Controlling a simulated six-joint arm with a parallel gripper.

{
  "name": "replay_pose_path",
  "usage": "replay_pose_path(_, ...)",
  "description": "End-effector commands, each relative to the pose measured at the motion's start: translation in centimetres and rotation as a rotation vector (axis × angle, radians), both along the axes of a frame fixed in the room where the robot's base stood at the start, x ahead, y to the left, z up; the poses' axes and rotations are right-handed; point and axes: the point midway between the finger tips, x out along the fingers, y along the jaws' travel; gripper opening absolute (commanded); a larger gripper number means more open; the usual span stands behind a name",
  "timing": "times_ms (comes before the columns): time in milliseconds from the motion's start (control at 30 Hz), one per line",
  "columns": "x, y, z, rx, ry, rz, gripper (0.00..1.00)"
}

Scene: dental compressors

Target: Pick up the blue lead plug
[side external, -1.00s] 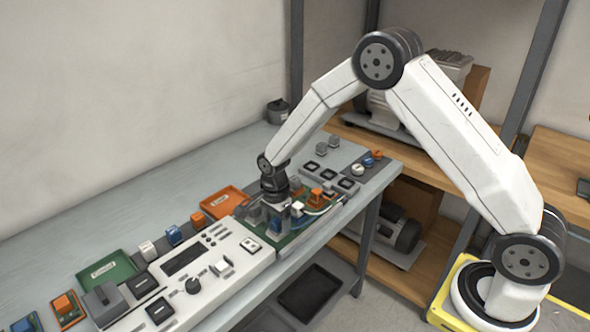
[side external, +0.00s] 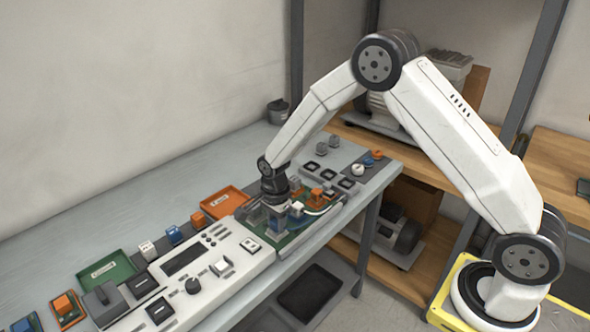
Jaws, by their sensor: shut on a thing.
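My gripper (side external: 273,212) points down over the green board (side external: 303,236) at the right end of the bench's panel row. It is shut on the blue lead plug (side external: 276,226), which shows as a small blue patch between and below the fingers. The fingers hide much of the plug. I cannot tell whether its lower end touches the board. A white block (side external: 297,208) stands just right of the gripper.
Orange blocks (side external: 317,194) and a pale looped lead (side external: 318,211) lie close on the right. An orange tray (side external: 225,202) is behind to the left. A white control panel (side external: 190,280) and a green tray (side external: 107,271) are further left.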

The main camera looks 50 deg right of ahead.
Motion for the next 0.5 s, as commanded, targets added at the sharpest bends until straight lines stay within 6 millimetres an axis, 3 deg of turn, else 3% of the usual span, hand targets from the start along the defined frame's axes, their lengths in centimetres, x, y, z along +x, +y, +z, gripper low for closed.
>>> replay_pose_path(267,0.0,0.0,0.2,0.000,-0.001,0.000,0.00)
replay_pose_path(500,0.1,0.0,1.7,0.000,-0.002,0.000,0.00)
